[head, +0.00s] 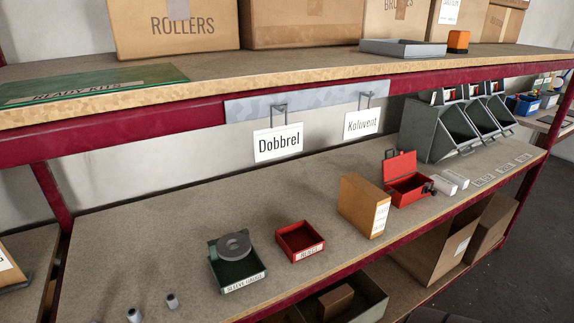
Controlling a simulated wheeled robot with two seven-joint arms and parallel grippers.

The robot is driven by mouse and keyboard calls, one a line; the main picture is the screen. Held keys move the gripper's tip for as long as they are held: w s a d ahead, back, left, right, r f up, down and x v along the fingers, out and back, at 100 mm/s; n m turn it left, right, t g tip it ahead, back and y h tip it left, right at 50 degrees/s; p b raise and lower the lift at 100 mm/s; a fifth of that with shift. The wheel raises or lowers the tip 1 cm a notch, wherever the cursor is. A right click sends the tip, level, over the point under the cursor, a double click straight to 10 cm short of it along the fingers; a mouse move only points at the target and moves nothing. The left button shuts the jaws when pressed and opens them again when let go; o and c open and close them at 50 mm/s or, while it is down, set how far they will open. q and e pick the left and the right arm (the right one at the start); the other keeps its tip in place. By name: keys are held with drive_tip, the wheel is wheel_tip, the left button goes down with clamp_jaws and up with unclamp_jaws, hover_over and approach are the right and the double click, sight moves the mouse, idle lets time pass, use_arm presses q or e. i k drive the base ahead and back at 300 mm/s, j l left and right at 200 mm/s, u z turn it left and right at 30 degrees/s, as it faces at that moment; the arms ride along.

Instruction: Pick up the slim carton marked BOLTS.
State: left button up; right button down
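A slim orange-brown carton (360,203) stands upright on the lower shelf board, right of the middle in the head view. It has a white label on its narrow right-hand face. The print on that label is too small to read, so I cannot tell whether it says BOLTS. No other slim carton shows on this board. Neither of my grippers is in view.
A red bin (300,241) and a dark green bin (238,272) with a grey ring stand left of the carton. An open red box (408,190) stands close behind it at right. The upper shelf (230,82) with large cartons overhangs the back. The board's left part is mostly clear.

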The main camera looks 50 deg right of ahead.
sight(366, 206)
drive_tip(key=z, duration=2.25)
drive_tip(key=i+l+u, duration=0.2)
drive_tip(key=l+u, duration=0.2)
drive_tip(key=i+l+u, duration=0.15)
drive_tip(key=l+u, duration=0.2)
